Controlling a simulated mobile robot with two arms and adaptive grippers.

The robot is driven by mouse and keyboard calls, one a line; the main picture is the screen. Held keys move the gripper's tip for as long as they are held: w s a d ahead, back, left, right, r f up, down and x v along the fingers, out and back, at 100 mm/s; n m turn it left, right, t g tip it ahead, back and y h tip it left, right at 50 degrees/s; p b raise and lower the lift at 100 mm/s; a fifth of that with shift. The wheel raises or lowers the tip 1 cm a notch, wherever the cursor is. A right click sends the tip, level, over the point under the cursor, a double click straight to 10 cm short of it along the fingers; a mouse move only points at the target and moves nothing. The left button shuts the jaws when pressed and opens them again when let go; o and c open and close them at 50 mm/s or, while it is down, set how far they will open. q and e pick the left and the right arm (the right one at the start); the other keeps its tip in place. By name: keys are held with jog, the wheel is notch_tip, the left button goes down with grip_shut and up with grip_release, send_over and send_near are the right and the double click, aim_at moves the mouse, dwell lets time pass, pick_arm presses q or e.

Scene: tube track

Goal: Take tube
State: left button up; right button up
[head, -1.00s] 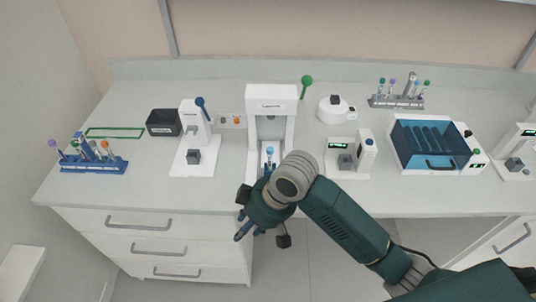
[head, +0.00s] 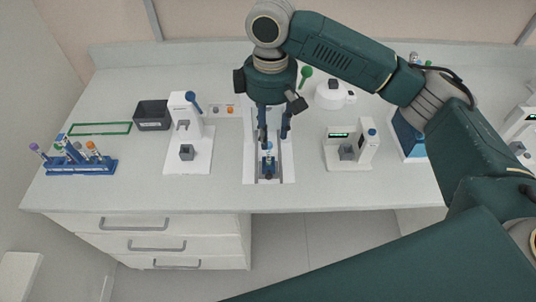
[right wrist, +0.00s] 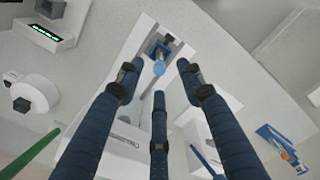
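A tube with a light blue cap (head: 269,147) stands in a small dark blue holder (head: 268,169) in the bay of the white machine (head: 250,172) at the bench's middle. The cap also shows in the right wrist view (right wrist: 159,67), between and beyond my fingertips. My right gripper (head: 274,137) points down just above and behind the tube in the head view. Its fingers are spread, with nothing between them; I see no clear contact with the tube. My arm and hand hide most of the machine's upper part. My left gripper is not in view.
A blue rack (head: 105,167) with several tubes stands at left. A dark bin (head: 153,115) and a white device with a blue lever (head: 188,150) stand left of the machine. A small display device (head: 352,150) stands right. A green-knobbed lever (head: 306,72) rises beside the machine.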

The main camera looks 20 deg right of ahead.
aim_at(269, 144)
notch_tip(269, 144, down, 2)
jog(key=shift+w, duration=0.1)
jog(key=shift+w+f+p, duration=0.1)
jog(key=shift+f+p, duration=0.45)
jog(key=shift+f, duration=0.1)
notch_tip(269, 144, down, 4)
jog(key=shift+w+r+p, duration=0.1)
jog(key=shift+r+p, duration=0.15)
jog(key=shift+p, duration=0.4)
jog(key=shift+f, duration=0.35)
grip_shut()
